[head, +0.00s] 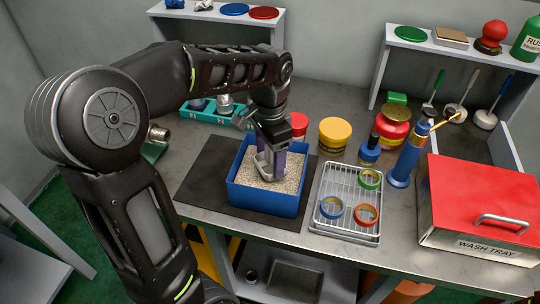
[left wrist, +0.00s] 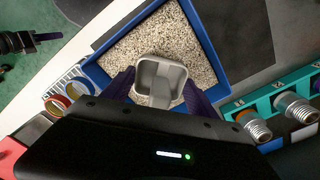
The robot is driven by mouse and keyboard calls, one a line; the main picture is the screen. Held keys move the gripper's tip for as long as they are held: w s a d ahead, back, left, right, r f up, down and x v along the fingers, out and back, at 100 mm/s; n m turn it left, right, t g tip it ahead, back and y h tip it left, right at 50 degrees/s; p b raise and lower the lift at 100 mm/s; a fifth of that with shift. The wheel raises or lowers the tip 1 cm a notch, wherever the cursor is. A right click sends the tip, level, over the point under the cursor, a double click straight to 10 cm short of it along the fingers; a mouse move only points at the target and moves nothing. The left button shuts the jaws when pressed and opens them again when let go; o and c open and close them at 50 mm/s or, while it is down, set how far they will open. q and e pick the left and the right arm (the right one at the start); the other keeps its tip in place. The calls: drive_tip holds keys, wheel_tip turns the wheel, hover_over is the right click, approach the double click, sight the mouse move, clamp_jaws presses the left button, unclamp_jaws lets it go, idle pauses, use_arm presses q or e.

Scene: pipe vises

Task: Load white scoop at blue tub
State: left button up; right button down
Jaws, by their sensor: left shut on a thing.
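The blue tub (head: 267,204) stands on a dark mat and holds pale speckled granules. It also shows in the left wrist view (left wrist: 206,28). My left gripper (head: 272,165) reaches down into the tub from above. It is shut on the white scoop (left wrist: 160,80), whose bowl lies between the purple fingers and over the granules. The inside of the bowl looks bare. In the head view the scoop (head: 261,167) is partly hidden by the gripper. Whether its lip touches the granules is unclear. My right gripper (left wrist: 46,37) shows small at the left wrist view's edge, away from the tub.
A wire rack (head: 345,190) with blue, red and green rings stands right of the tub. The red-lidded wash tray (head: 480,205) is farther right. A teal holder (head: 212,114) with metal fittings stands behind left. Jars (head: 335,134) stand behind the rack.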

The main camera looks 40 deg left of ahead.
use_arm(q)
drive_tip(key=shift+f+b, duration=0.35)
drive_tip(key=shift+f, duration=0.15)
idle(0.6)
drive_tip(key=shift+f, duration=0.1)
idle(1.1)
wheel_tip(320, 180, up, 7)
drive_tip(key=p, duration=0.6)
idle(0.9)
